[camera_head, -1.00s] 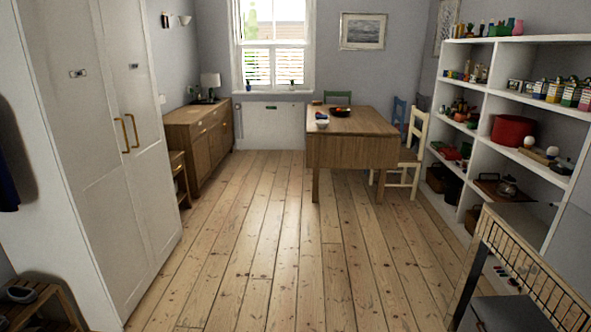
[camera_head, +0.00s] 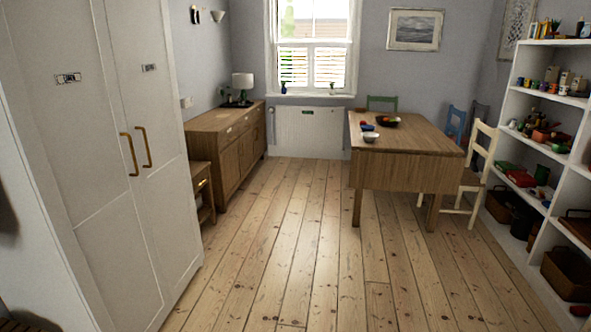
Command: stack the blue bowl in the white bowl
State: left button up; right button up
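A small white bowl (camera_head: 370,137) sits on the wooden table (camera_head: 405,171), near its front left corner. Just behind it is a small blue item (camera_head: 368,127) that looks like the blue bowl, though it is too small to be sure. The two appear separate, one behind the other. The table stands across the room, right of centre. Neither of my grippers shows in the view.
A dark bowl with colourful contents (camera_head: 388,121) is farther back on the table. A white chair (camera_head: 477,172) stands at its right. A white wardrobe (camera_head: 110,160) is close on the left, shelves (camera_head: 548,137) on the right. The floorboards (camera_head: 300,240) between are clear.

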aim_at(369, 139)
jog(key=i, duration=4)
jog(key=i+z, duration=0.1)
jog(key=i, duration=0.55)
jog(key=i+j, duration=0.15)
jog(key=i, duration=0.5)
jog(key=i+j+z, duration=0.1)
jog(key=i+z, duration=0.35)
jog(key=i+j+z, duration=0.25)
jog(key=i+z, duration=0.2)
jog(key=i+j+z, duration=0.45)
jog(key=z, duration=0.3)
jog(key=i+j+z, duration=0.15)
jog(key=j+z, duration=0.2)
jog(key=i+j+z, duration=0.1)
jog(key=j+z, duration=0.25)
jog(key=j, duration=0.15)
jog(key=j+z, duration=0.4)
jog(key=j, duration=0.45)
jog(key=i, duration=0.05)
